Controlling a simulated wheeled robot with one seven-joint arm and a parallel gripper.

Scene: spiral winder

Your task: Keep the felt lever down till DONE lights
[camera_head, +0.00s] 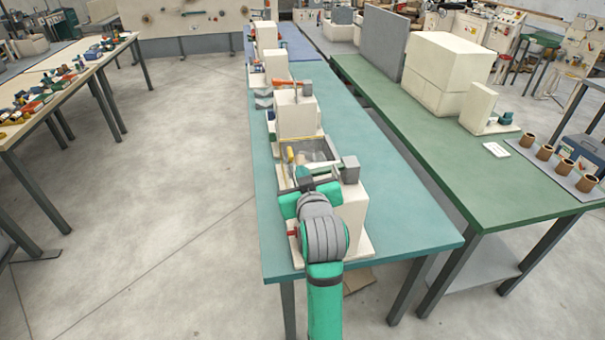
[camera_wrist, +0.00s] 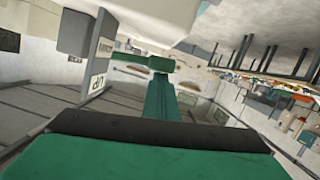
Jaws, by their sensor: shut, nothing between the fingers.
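My gripper (camera_head: 304,195) is at the near machine on the teal bench, low beside its cream housing (camera_head: 352,210). In the wrist view my gripper (camera_wrist: 152,64) shows as narrow teal fingers, shut and empty, beyond the dark-edged palm. A grey block (camera_head: 350,168) tops the housing. A grey block also shows in the wrist view (camera_wrist: 74,32), above a pale plate (camera_wrist: 98,80) with dark lettering hard to read. I cannot make out the felt lever or whether my fingers touch it. I see no DONE light; my arm covers much of the machine's front.
More cream machines (camera_head: 295,115) stand in a row farther along the teal bench (camera_head: 410,225). A green bench (camera_head: 450,150) to the right holds cream boxes and several brown cups. A table with small coloured parts (camera_head: 60,85) is at the left. The floor between is clear.

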